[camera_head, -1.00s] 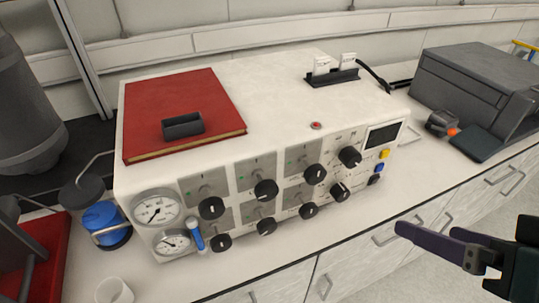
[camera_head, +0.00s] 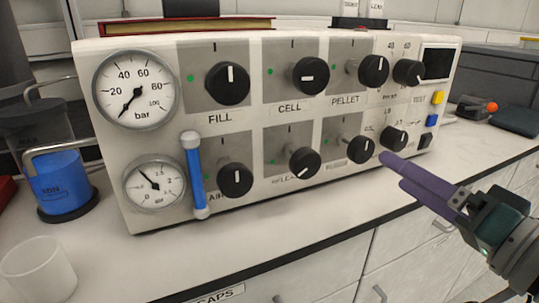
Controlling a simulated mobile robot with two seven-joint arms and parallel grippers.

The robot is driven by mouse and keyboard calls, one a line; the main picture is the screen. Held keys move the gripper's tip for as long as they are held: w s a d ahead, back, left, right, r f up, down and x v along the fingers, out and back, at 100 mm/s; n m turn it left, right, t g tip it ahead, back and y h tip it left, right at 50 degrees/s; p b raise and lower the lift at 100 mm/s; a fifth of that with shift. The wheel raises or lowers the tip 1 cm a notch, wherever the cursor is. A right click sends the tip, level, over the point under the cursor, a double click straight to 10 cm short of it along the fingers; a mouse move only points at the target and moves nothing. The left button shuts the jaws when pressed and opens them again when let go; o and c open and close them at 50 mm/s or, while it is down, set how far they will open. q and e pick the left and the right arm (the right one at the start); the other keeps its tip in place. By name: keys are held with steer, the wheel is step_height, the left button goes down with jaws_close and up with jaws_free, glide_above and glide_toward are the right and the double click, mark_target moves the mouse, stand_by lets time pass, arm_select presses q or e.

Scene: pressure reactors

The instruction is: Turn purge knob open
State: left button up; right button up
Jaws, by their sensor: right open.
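The white control panel (camera_head: 255,142) carries two rows of black knobs. The upper row has the FILL knob (camera_head: 228,83), the CELL knob (camera_head: 310,76) and the PELLET knob (camera_head: 373,70). The lower row has a left knob (camera_head: 235,180), a middle knob (camera_head: 304,163) and a right knob (camera_head: 360,150). The lower labels are partly hidden behind their knobs, and I cannot read which one says purge. My right gripper (camera_head: 394,171) is open and empty, its purple fingers just right of and below the lower right knob, apparently apart from it. My left gripper is not in view.
The counter in front (camera_head: 270,230) is clear.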

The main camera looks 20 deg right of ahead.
mark_target(366, 152)
steer(key=w, duration=0.3)
steer(key=w+b, duration=0.1)
steer(key=w, duration=0.5)
steer(key=shift+w+a, duration=0.1)
steer(key=shift+a, duration=0.2)
jaws_close()
